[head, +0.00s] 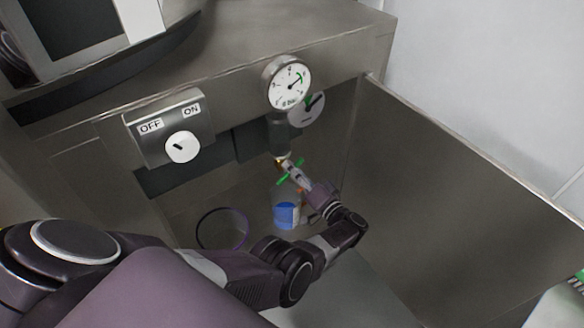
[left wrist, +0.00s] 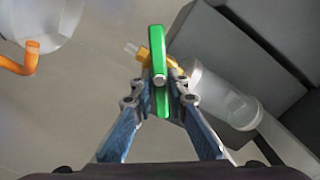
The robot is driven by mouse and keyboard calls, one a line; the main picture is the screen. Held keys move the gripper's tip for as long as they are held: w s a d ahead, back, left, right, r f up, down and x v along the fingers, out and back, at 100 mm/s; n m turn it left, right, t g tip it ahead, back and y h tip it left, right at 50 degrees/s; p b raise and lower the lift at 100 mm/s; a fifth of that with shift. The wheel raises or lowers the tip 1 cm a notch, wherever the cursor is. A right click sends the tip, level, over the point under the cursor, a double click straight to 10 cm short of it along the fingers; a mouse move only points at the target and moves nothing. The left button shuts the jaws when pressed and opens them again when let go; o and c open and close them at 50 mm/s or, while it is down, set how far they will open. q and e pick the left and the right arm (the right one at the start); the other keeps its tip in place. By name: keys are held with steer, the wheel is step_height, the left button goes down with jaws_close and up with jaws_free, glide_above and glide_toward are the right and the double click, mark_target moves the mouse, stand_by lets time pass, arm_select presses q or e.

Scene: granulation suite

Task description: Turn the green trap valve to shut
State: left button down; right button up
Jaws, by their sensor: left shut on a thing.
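The green trap valve handle (head: 283,181) is below the pressure gauge, under a clear trap bowl (head: 280,136). In the left wrist view the green handle (left wrist: 158,50) stands nearly upright in the picture, crossing the brass valve body (left wrist: 146,58). My left gripper (head: 292,170) reaches in from below right. Its fingers (left wrist: 159,88) are shut on the green handle, one on each side, and the handle's ends stick out past them. The gripper hides part of the handle in the head view. My right gripper is not in view.
An OFF/ON switch box (head: 168,128) is left. A container with a blue label (head: 286,212) stands below. A metal panel (head: 450,190) bounds the right side.

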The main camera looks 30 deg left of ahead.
arm_select(q)
steer(key=m, duration=0.6)
steer(key=shift+w+f+m, duration=0.1)
steer(key=shift+f+m, duration=0.2)
stand_by(0.5)
